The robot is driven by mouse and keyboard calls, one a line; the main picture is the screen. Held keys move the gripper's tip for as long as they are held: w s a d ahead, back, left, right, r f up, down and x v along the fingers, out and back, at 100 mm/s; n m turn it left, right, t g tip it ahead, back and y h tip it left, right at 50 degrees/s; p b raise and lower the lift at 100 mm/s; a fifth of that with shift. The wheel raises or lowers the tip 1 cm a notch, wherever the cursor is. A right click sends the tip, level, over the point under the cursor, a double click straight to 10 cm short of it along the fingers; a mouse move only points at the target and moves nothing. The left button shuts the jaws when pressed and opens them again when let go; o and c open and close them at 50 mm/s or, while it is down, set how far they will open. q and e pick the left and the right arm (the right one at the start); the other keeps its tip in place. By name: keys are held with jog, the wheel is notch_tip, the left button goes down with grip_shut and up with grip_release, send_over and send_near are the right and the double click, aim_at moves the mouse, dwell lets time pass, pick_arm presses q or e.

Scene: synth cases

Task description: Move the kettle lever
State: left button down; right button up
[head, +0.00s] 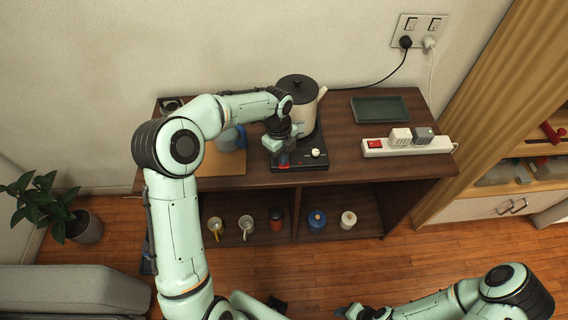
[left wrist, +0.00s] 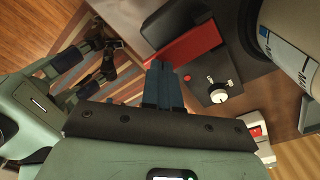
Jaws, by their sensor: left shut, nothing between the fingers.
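The kettle (head: 305,112), pale with a black lid, stands on a black base (head: 303,162) on the dark wooden cabinet. The base has a white knob (head: 316,153), also seen in the left wrist view (left wrist: 220,97), and a red lever (head: 283,160) at its front left. In the left wrist view the red lever (left wrist: 190,45) is a flat paddle just beyond my fingertips. My left gripper (left wrist: 160,68) is shut and empty, close to the lever; I cannot tell whether they touch. My right gripper (head: 357,312) is at the bottom edge, partly cut off.
A power strip (head: 375,149) with plugs and a dark green tray (head: 380,110) lie right of the kettle. A blue-grey item (head: 230,139) sits on a board (head: 222,163) to the left. Mugs and jars stand on the lower shelf.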

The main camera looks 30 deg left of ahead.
pick_arm(q)
jog(key=shift+f, duration=0.1)
jog(key=shift+s+f+b, duration=0.1)
jog(key=shift+f+b, duration=0.2)
jog(key=shift+f, duration=0.45)
jog(key=shift+w+a+r+p, duration=0.25)
jog(key=shift+a+r+p, duration=0.25)
jog(key=shift+a, duration=0.2)
jog(key=shift+w+a+r+p, duration=0.25)
jog(key=shift+a+r+p, duration=0.1)
jog(key=shift+a+p, duration=0.3)
jog(key=shift+w+a+f, duration=0.15)
jog(key=shift+w+f, duration=0.05)
jog(key=shift+f, duration=0.15)
jog(key=shift+s+r, duration=0.15)
jog(key=shift+s, duration=0.15)
jog(key=shift+r, duration=0.3)
notch_tip(320, 180, up, 13)
jog(key=a+p, duration=0.1)
jog(key=shift+w+f, duration=0.2)
jog(key=shift+w, duration=0.25)
pick_arm(e)
jog(key=shift+t, duration=0.3)
jog(key=w+r, duration=0.3)
jog(key=r, duration=0.1)
jog(key=shift+w, duration=0.4)
pick_arm(q)
jog(key=shift+a, duration=0.1)
